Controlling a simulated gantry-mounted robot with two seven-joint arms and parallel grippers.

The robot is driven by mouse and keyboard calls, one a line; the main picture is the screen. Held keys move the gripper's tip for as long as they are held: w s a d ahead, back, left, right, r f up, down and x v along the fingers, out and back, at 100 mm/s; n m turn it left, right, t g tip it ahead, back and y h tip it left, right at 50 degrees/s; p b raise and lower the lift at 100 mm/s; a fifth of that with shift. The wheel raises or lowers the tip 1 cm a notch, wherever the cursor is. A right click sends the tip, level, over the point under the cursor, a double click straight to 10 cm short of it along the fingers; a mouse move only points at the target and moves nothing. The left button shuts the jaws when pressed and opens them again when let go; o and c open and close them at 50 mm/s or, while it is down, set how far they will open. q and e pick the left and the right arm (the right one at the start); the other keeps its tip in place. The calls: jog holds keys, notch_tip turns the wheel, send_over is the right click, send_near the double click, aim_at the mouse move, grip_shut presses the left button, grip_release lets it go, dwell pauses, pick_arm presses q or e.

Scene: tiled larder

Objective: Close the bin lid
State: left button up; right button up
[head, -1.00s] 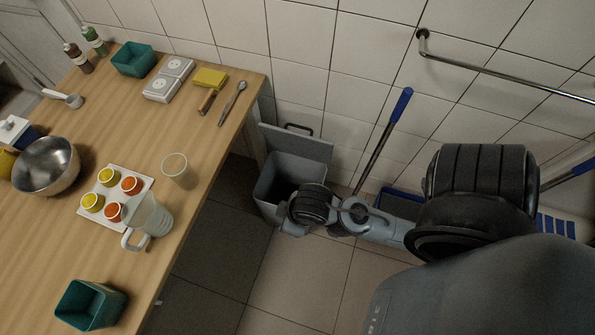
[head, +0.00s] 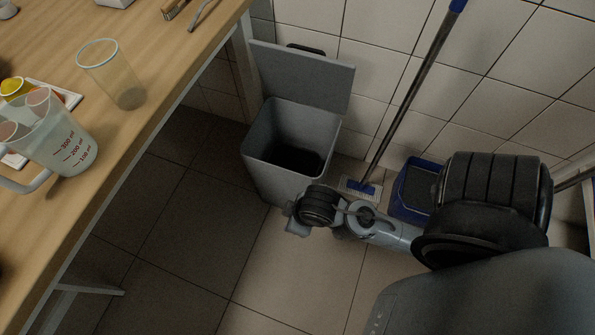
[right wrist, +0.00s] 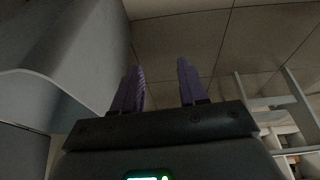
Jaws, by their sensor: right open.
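The grey bin (head: 262,165) stands on the floor by the tiled wall, right of the table. Its lid (head: 303,75) is open, standing raised at the back of the bin, with a dark handle at its top edge. The inside of the bin is dark. My right arm comes in from the right, and its gripper end (head: 297,219) is at the bin's front right corner, below the rim. In the right wrist view the purple fingers (right wrist: 160,82) are apart with nothing between them. A grey curved wall (right wrist: 70,60), seemingly the bin, is left of them. My left gripper is out of view.
The wooden table (head: 165,60) at left holds a clear cup (head: 112,72) and a measuring jug (head: 58,140) near its edge. A blue-handled mop (head: 410,95) leans on the wall beside a blue bucket (head: 410,205). Floor in front of the bin is clear.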

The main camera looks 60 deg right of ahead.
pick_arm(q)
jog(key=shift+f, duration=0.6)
pick_arm(e)
jog(key=shift+f, duration=0.6)
